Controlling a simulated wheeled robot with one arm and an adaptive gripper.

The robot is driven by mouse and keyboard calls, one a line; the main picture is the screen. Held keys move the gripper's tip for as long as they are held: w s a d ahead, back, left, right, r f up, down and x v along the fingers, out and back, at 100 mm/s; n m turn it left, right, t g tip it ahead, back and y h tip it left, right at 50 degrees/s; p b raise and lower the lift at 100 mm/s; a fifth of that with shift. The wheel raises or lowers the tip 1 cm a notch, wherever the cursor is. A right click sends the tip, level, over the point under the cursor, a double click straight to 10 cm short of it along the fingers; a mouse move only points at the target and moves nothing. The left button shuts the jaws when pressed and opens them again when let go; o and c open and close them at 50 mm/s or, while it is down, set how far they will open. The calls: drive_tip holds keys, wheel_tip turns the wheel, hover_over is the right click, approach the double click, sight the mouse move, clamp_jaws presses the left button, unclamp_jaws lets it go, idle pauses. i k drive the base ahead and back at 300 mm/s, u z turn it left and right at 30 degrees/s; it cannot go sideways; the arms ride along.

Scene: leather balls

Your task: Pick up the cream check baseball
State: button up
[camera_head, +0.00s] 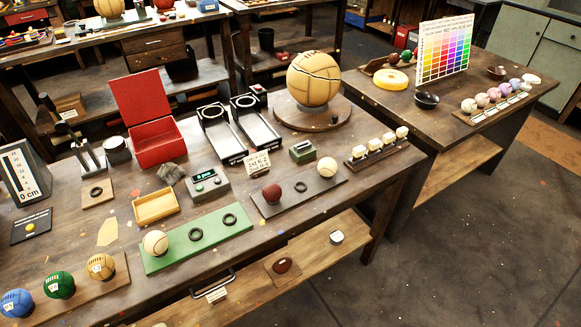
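Two cream baseballs show on the long wooden table. One cream ball (155,243) sits at the left end of a green board (172,260), beside two empty dark rings. The other cream ball (327,168) sits at the right end of a dark board (318,192), with a dark ring and a dark red ball (272,193) to its left. I cannot tell from markings which is the check baseball. My gripper is not in view.
A red open box (155,145), a small meter (207,183), a wooden tray (155,206) and a big tan ball (314,78) on a round stand are behind the boards. Blue, green and tan balls (101,267) are at the front left. The floor (460,250) at right is open.

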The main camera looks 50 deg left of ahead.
sight(328, 166)
drive_tip(key=u, duration=1.6)
